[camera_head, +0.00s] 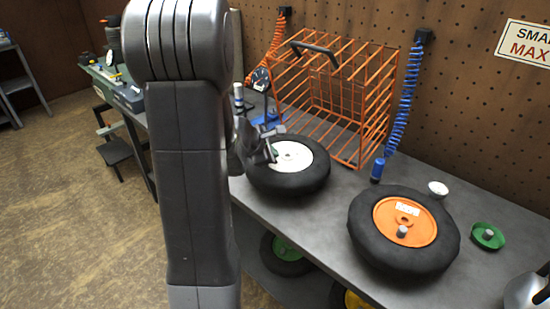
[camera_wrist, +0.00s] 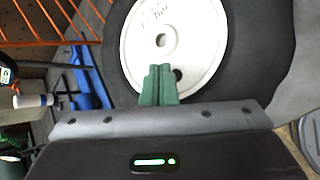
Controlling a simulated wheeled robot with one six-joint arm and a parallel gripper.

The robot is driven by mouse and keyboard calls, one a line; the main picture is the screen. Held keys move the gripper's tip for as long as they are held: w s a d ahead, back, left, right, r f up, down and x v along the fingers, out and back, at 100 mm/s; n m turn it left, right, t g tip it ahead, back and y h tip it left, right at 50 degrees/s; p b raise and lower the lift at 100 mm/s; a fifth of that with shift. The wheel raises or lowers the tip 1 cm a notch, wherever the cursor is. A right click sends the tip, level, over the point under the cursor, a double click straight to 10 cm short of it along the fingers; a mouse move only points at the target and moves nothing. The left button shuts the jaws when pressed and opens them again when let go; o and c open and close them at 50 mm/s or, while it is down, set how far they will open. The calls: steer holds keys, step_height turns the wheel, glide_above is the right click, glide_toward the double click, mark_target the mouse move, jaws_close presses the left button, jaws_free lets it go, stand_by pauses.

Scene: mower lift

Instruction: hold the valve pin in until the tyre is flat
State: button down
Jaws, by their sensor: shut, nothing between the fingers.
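A black tyre (camera_head: 312,180) with a white hub (camera_head: 293,154) lies flat on the bench in front of an orange cage. In the wrist view the tyre (camera_wrist: 262,50) and its white hub (camera_wrist: 128,45) fill the upper middle. My gripper (camera_head: 272,154) is over the left part of this wheel. Its green fingers (camera_wrist: 159,80) are shut together, with nothing between them, and their tips overlap the lower hub beside a small dark spot. I cannot tell whether they touch anything. I cannot make out the valve pin. How flat the tyre is cannot be told.
The orange wire cage (camera_head: 375,100) stands behind the wheel. A second tyre with an orange hub (camera_head: 418,233) lies to the right, near a white bowl (camera_head: 438,188) and a green dish (camera_head: 488,237). A coiled blue hose (camera_head: 402,105) hangs behind. My arm hides the bench's left part.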

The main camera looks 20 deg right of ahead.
steer(key=shift+r, duration=0.15)
steer(key=shift+r+p, duration=0.5)
steer(key=shift+r, duration=0.15)
steer(key=shift+r+p, duration=2.05)
steer(key=shift+r, duration=0.45)
steer(key=shift+f, duration=0.15)
